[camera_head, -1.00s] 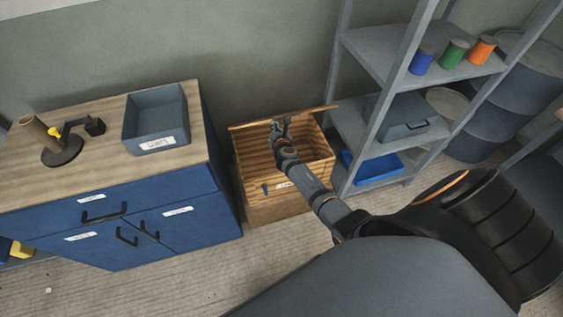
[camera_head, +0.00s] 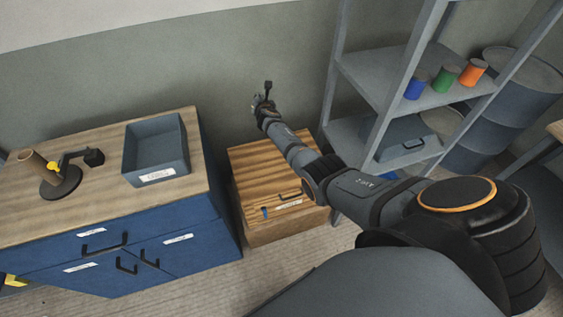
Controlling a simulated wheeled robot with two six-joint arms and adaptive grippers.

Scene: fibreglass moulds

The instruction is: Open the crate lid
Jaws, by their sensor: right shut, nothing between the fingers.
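The wooden crate (camera_head: 285,232) stands on the floor between the blue cabinet and the grey shelf. Its lid (camera_head: 262,172) lies flat over the top, so the inside is hidden. A dark handle (camera_head: 290,196) shows near the lid's front edge, with a white label and a small blue piece close by. My right gripper (camera_head: 262,98) is shut and empty, raised above the crate's back edge in front of the wall, apart from the lid. My right forearm crosses over the crate's right side and hides part of it. My left gripper is not in view.
The blue cabinet (camera_head: 150,252) at the left carries a grey tray (camera_head: 155,179) and a stand with a brown tube (camera_head: 30,165). The grey shelf (camera_head: 375,72) at the right holds coloured cans and a grey case (camera_head: 400,140). Barrels stand behind it.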

